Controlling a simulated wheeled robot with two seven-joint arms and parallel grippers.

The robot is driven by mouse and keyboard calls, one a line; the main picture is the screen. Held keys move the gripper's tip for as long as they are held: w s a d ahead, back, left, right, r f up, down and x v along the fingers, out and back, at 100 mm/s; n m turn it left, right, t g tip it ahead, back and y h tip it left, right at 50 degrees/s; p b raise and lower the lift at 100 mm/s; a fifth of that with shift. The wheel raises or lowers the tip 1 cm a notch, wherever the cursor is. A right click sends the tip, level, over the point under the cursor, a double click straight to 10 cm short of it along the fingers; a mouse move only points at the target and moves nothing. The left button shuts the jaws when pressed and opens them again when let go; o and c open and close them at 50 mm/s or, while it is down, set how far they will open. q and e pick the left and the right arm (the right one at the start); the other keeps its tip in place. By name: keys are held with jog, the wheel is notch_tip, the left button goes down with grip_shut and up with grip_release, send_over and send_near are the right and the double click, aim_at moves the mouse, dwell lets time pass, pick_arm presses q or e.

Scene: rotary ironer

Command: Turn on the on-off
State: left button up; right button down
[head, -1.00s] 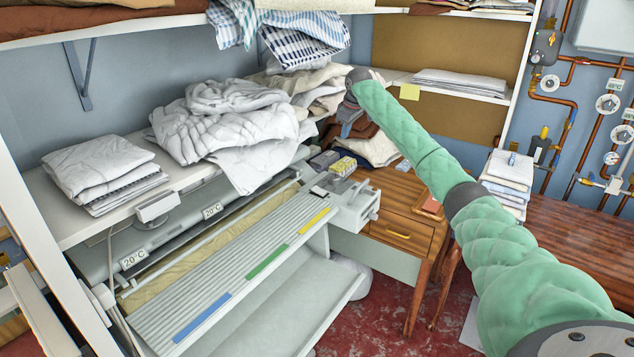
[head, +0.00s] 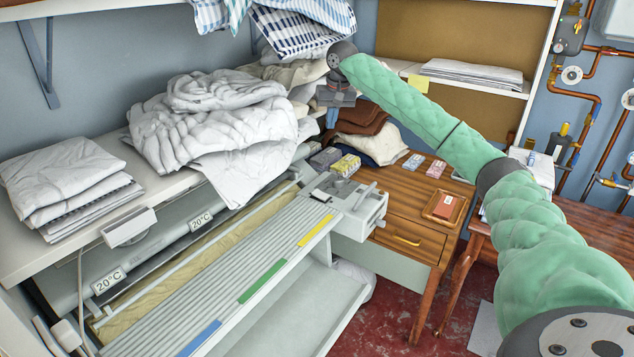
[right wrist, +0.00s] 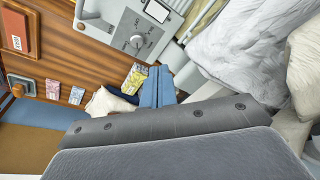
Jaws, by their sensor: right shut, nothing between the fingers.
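The rotary ironer (head: 262,262) has a grey control box (head: 345,201) at its right end. I cannot tell which part is the on-off. My right gripper (head: 332,118) hangs above and behind the control box, near the piled laundry, and is apart from the box. Its blue fingers (right wrist: 157,86) are shut and empty in the right wrist view. My left gripper is out of view.
White laundry (head: 215,125) is heaped on the shelf above the roller. A wooden table (head: 410,215) with small boxes (head: 346,165) and a red item on a tray (head: 444,206) stands right of the ironer. Checked cloths (head: 300,28) hang from above.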

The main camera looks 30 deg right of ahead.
aim_at(316, 192)
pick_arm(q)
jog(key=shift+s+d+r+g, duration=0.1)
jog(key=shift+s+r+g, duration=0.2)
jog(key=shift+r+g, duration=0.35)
pick_arm(e)
jog(key=shift+s+a+r+m+g, duration=0.15)
jog(key=shift+a+m, duration=0.1)
jog(key=shift+m, duration=1.3)
jog(key=shift+s+a+f+m+g, duration=0.1)
jog(key=shift+a+m, duration=0.2)
jog(key=shift+m, duration=1.3)
jog(key=shift+s+a+r+m+g, duration=0.15)
jog(key=shift+a+m, duration=0.1)
jog(key=shift+m, duration=1.3)
jog(key=shift+f+y, duration=0.1)
jog(key=shift+y, duration=0.2)
jog(key=shift+f, duration=0.1)
